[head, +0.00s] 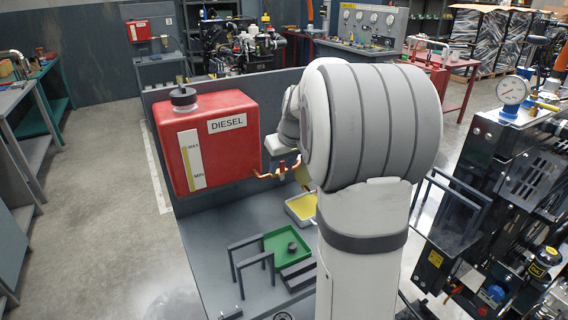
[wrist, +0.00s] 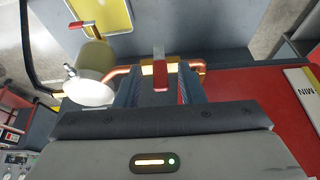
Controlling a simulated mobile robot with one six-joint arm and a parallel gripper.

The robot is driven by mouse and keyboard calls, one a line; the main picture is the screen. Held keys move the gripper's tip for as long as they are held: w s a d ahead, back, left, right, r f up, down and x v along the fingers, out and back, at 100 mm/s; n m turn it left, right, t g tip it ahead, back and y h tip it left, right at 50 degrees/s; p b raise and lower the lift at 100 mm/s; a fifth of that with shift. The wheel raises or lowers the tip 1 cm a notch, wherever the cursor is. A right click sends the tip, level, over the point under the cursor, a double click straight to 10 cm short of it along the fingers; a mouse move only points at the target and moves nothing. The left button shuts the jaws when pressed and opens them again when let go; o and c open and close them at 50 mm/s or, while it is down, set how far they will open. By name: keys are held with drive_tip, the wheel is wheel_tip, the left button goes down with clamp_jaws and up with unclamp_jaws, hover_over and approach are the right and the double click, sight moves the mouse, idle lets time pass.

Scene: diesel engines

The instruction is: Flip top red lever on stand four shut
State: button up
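A red lever (wrist: 161,76) sits on a brass valve (wrist: 153,69) in a copper pipe. In the wrist view it lies between the two dark fingers of my gripper (wrist: 158,92), with gaps on both sides. My gripper is open; no contact with the lever is visible. In the head view the copper pipe (head: 262,176) leaves the red DIESEL tank (head: 213,150), and the small red lever (head: 282,167) shows beside my arm, which hides the pipe's far end. No stand number is readable.
A cream cylinder (wrist: 93,70) hangs at the pipe's left end in the wrist view, with another red handle (wrist: 76,25) near it. Below the tank are a yellow-bottomed tray (head: 302,207) and a green tray (head: 290,246). An engine (head: 490,160) stands at the right.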

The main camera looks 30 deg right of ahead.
drive_tip(key=v, duration=0.7)
drive_tip(key=shift+s+r+b, duration=0.2)
drive_tip(key=shift+r+b, duration=0.15)
